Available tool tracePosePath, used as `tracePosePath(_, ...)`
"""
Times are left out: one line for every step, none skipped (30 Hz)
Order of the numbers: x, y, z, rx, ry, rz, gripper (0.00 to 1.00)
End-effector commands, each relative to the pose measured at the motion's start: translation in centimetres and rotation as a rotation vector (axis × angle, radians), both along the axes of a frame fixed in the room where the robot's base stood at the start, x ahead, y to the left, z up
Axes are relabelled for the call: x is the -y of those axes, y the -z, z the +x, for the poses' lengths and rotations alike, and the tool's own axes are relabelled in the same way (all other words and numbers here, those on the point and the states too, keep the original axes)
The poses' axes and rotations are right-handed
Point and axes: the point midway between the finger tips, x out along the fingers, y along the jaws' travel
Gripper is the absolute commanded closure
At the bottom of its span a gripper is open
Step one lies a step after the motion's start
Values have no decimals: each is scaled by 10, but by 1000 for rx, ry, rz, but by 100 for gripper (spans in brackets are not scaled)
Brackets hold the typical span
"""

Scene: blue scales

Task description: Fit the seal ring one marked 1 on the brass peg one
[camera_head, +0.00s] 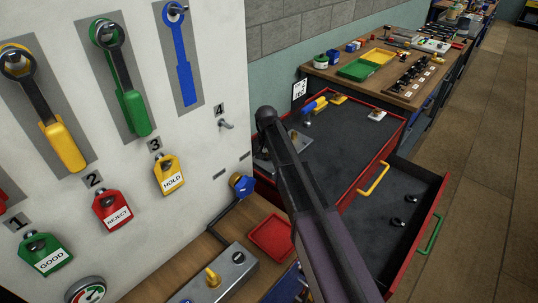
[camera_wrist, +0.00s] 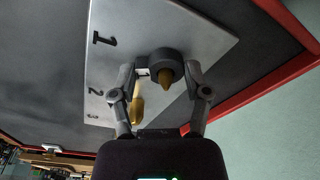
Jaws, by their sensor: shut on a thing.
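In the wrist view a grey plate (camera_wrist: 125,30) carries the numbers 1, 2 and 3 along one edge. My gripper (camera_wrist: 162,72) is shut on the ring, one finger on each side. Another brass peg (camera_wrist: 138,106) stands near the left finger.
The plate lies in a red-rimmed drawer (camera_head: 350,153) with a dark lining. A lower open drawer (camera_head: 378,222) holds small dark parts. A red tray (camera_head: 271,238) is on the bench.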

Motion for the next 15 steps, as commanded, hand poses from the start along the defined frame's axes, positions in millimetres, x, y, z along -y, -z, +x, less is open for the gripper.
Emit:
tracePosePath(0,0,0,0,0,0,60)
tracePosePath(0,0,0,0,0,0,60)
tracePosePath(0,0,0,0,0,0,36)
tracePosePath(0,0,0,0,0,0,27)
tracePosePath(0,0,0,0,0,0,18)
tracePosePath(0,0,0,0,0,0,6)
tracePosePath(0,0,0,0,0,0,0)
tracePosePath(0,0,0,0,0,0,0)
tracePosePath(0,0,0,0,0,0,0)
tracePosePath(0,0,0,0,0,0,0)
tracePosePath(0,0,0,0,0,0,0)
tracePosePath(0,0,0,0,0,0,0)
tracePosePath(0,0,0,0,0,0,0)
tracePosePath(0,0,0,0,0,0,0)
tracePosePath(0,0,0,0,0,0,0)
